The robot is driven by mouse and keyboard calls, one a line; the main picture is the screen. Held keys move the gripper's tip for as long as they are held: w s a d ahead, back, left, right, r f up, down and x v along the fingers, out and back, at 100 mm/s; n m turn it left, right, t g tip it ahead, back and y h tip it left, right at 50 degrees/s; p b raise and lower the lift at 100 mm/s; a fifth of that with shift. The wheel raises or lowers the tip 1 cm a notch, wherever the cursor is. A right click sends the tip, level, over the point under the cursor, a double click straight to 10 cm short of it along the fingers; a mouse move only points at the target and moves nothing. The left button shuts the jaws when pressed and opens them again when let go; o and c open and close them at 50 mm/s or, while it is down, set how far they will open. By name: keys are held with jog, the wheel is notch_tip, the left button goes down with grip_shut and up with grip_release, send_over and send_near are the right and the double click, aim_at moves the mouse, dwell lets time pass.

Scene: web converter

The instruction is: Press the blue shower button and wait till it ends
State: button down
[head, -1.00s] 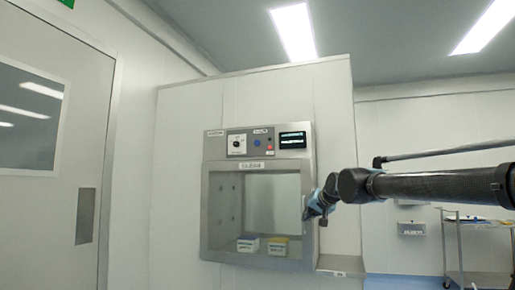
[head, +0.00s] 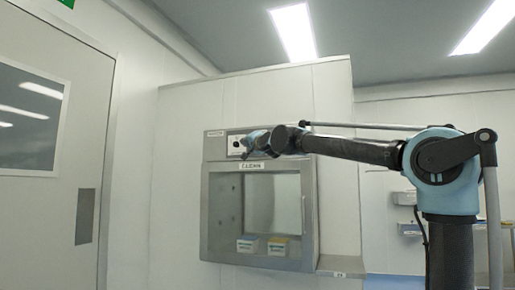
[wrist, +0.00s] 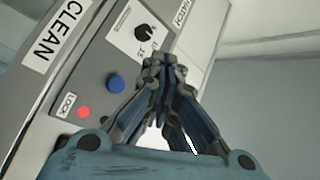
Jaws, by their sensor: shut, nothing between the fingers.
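The blue button (wrist: 116,84) is a round knob on the grey control panel (wrist: 95,65) in the wrist view. It lies beside my gripper's fingertips, to their left in the picture. My gripper (wrist: 158,66) is shut with nothing between its fingers. The fingertips appear near the black dial (wrist: 145,38); I cannot tell whether they touch the panel. In the head view my gripper (head: 250,142) is in front of the hatch's upper panel and covers the blue button there. The dial (head: 237,143) shows just left of it.
A red button (wrist: 83,112) and a LOCK label (wrist: 66,104) are near the blue button. The hatch (head: 208,230) is closed, with small boxes (head: 277,245) behind its glass. A grey door (head: 95,110) stands at left.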

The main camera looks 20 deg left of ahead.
jog(key=shift+w, duration=0.1)
jog(key=w, duration=0.8)
jog(key=shift+w+d, duration=0.3)
jog(key=shift+d, duration=0.15)
jog(key=shift+w+r, duration=0.1)
jog(key=shift+w, duration=0.8)
dwell(2.5)
jog(key=shift+s+a, duration=0.1)
jog(key=shift+s, duration=0.95)
jog(key=shift+s+a, duration=0.2)
jog(key=shift+s, duration=2.3)
